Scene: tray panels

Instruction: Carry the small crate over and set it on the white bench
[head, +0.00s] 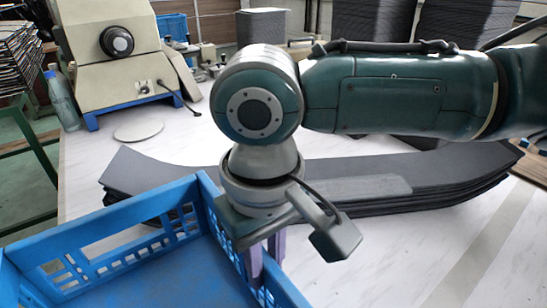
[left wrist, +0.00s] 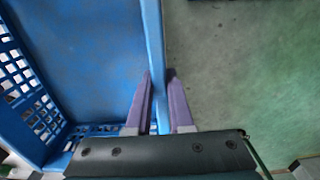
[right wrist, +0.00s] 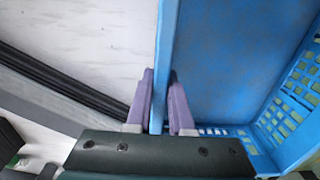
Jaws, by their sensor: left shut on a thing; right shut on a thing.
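The small crate (head: 110,224) is blue with slotted walls and shows in the lower left of the head view; its inside looks empty where visible. My right gripper (head: 266,258) is shut on the crate's right wall, and the right wrist view shows its purple fingers (right wrist: 160,78) on both sides of that wall. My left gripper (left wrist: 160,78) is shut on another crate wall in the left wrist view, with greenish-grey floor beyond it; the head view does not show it. The white bench (head: 85,175) lies behind and right of the crate. The crate's underside is hidden.
A stack of dark curved sheets (head: 430,185) lies across the bench, partly behind my right arm. A beige machine (head: 110,65), a bottle (head: 61,98) and a round white disc (head: 138,131) are at the back left. Some bench surface right of the crate is bare.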

